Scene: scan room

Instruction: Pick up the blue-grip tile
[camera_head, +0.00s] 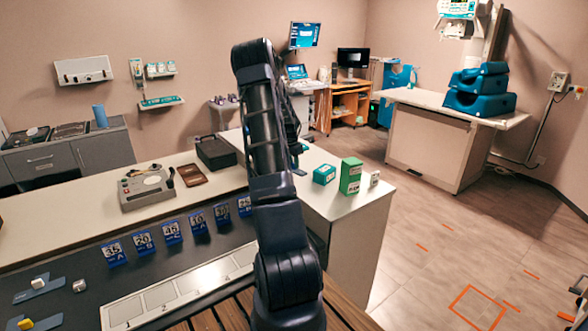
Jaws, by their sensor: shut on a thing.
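Several blue tiles with white number faces stand in a row on the dark mat (75,274); the one at the left end (115,252) reads 35 and its neighbour (144,243) reads 20. The right-end tile (244,205) is close to my arm. I cannot tell which one is the blue-grip tile. My raised arm crosses the middle of the view. My gripper is hidden behind it, so its fingers and anything in them cannot be seen.
A pale strip with numbered squares (174,291) lies in front of the tiles. A grey device (146,187), a brown tray (193,175) and a black case (215,151) stand behind. Green (350,176) and teal (324,174) boxes stand at right. Floor at right is mostly clear.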

